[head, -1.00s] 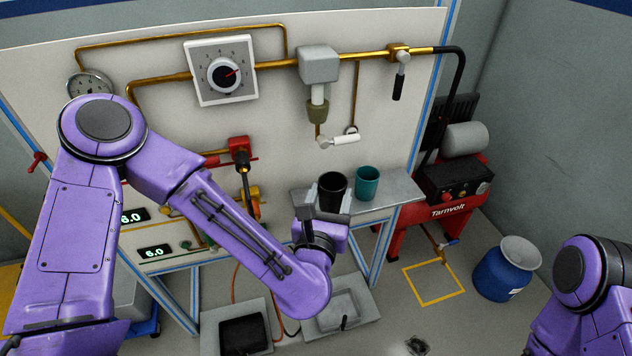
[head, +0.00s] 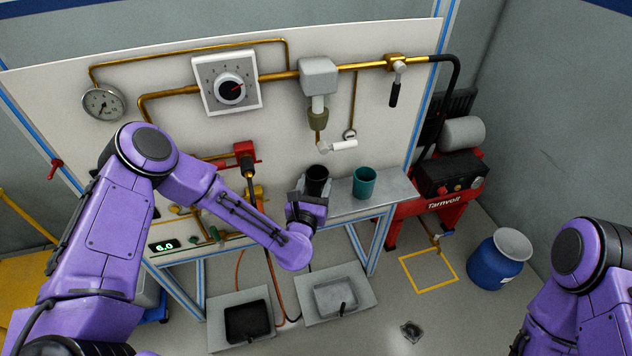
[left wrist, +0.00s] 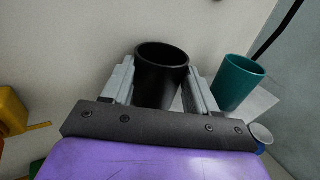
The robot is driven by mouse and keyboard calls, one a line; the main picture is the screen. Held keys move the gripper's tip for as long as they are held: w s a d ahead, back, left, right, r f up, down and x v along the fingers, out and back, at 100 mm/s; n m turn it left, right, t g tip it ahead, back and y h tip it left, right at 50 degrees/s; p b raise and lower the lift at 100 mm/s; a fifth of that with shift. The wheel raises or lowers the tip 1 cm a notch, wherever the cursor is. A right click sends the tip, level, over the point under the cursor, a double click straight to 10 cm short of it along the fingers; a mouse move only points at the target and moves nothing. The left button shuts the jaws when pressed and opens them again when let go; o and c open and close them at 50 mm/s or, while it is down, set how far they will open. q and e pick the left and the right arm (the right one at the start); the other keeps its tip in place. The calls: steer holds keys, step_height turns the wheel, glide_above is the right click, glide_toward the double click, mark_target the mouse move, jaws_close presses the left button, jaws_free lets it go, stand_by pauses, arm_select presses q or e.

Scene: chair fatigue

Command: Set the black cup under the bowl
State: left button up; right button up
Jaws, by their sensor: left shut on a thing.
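The black cup (head: 316,178) is upright between the two fingers of my left gripper (head: 308,190), which is shut on it. In the left wrist view the black cup (left wrist: 162,75) shows its open rim, with a grey finger on each side. The gripper hides the cup's lower part, so I cannot tell whether it touches the shelf. The bowl (head: 318,118) is olive and hangs beneath a grey block on the panel. In the head view it is above the cup, with a clear gap. My right arm shows at the right edge, its gripper out of view.
A teal cup (head: 364,182) stands on the grey shelf (head: 393,190), right of the black cup. A white-handled valve (head: 341,145) sticks out between bowl and cups. A black-handled lever (head: 395,92) is at upper right. The shelf's right end is clear.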

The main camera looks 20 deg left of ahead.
arm_select(q)
steer(key=shift+f+b, duration=0.25)
steer(key=shift+b, duration=0.2)
steer(key=o, duration=1.1)
steer(key=shift+r, duration=0.1)
